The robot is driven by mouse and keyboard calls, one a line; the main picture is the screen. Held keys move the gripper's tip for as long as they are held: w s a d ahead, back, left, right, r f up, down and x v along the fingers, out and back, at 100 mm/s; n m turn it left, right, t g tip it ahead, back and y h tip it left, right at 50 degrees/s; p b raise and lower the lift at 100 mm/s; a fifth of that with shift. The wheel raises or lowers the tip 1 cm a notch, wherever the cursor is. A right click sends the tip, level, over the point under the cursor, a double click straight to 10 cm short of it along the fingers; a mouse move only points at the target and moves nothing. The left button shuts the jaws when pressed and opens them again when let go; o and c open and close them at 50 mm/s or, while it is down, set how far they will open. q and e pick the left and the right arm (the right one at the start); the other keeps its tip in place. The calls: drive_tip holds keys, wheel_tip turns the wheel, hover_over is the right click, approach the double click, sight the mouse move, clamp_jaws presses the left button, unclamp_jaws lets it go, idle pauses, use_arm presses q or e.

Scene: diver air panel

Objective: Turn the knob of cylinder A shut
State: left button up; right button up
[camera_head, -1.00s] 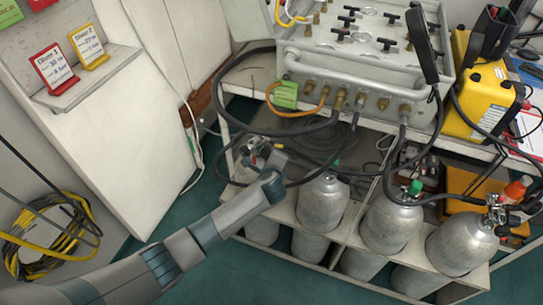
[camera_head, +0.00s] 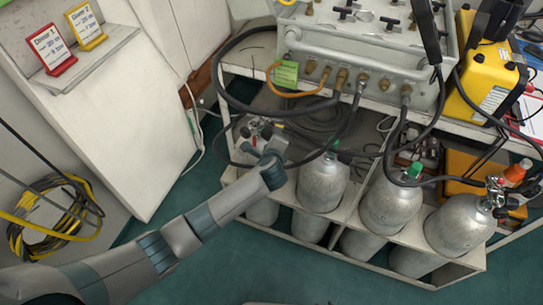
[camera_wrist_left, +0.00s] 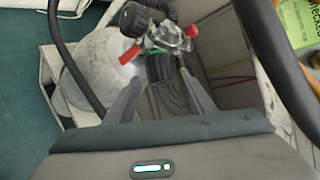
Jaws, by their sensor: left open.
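My left gripper (camera_head: 268,156) is at the valve of the leftmost gas cylinder on the rack, which I take to be cylinder A; no letter is readable. In the left wrist view the gripper (camera_wrist_left: 160,82) is open, with nothing held between its fingers. The metal valve (camera_wrist_left: 165,38) is just beyond the fingertips, with a black knob (camera_wrist_left: 133,18) at upper left and red parts on both sides. The grey cylinder (camera_wrist_left: 97,68) lies behind the left finger. In the head view my arm hides most of this cylinder, and the valve (camera_head: 254,130) shows only partly. My right gripper is not in view.
More cylinders (camera_head: 322,183) stand to the right on the white rack. Black hoses (camera_head: 345,130) loop from the grey panel (camera_head: 350,60) down over the rack. One hose (camera_wrist_left: 68,60) crosses the left of the wrist view. A yellow case (camera_head: 485,85) sits at right.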

use_arm(q)
drive_tip(key=v, duration=1.4)
drive_tip(key=shift+s, duration=0.15)
drive_tip(key=s+a+f+n+g+h, duration=0.1)
drive_tip(key=s+a+f+n+g, duration=0.15)
drive_tip(key=f, duration=0.75)
drive_tip(key=s+a+f+n+g+h, duration=0.1)
drive_tip(key=s+f+n, duration=0.3)
drive_tip(key=f, duration=0.6)
drive_tip(key=s+a+f+n+g, duration=0.1)
drive_tip(key=s+a+f+n, duration=0.2)
drive_tip(key=f, duration=0.7)
drive_tip(key=s+a+f+n, duration=0.2)
drive_tip(key=s+f+n, duration=0.1)
drive_tip(key=s+f, duration=0.2)
drive_tip(key=s+a+f+n, duration=0.3)
drive_tip(key=s+f+n, duration=0.1)
drive_tip(key=s, duration=0.6)
drive_tip(key=s+a+f+n+g, duration=0.1)
drive_tip(key=s+a+f+n, duration=0.2)
drive_tip(key=s+f, duration=0.4)
drive_tip(key=shift+s, duration=0.4)
